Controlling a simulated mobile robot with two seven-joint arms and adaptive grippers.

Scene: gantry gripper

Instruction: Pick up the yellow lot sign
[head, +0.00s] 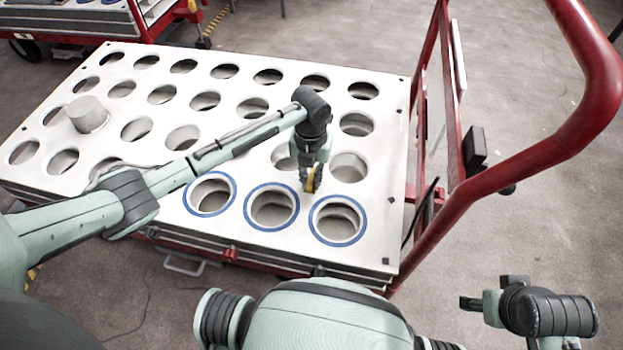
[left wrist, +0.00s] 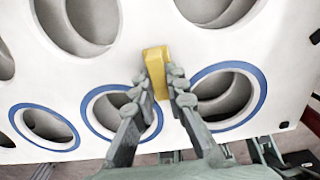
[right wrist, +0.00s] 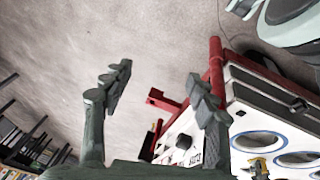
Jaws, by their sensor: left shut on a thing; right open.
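The yellow lot sign (left wrist: 155,68) is a small yellow block between the fingers of my left gripper (left wrist: 162,88) in the left wrist view. The fingers are shut on it from both sides, above the white panel between the blue-ringed holes. In the head view the yellow sign (head: 310,181) shows as a thin sliver at the tip of my left gripper (head: 313,172); the fingers hide much of it. I cannot tell whether the sign still touches the panel. My right gripper (right wrist: 155,92) is open and empty, off the cart's right side.
The white panel (head: 225,110) has rows of round holes; several along the front edge have blue rings. A grey cylinder (head: 88,113) stands in one hole at left. The red cart handle (head: 500,165) rises at right. Another red cart (head: 110,22) stands behind.

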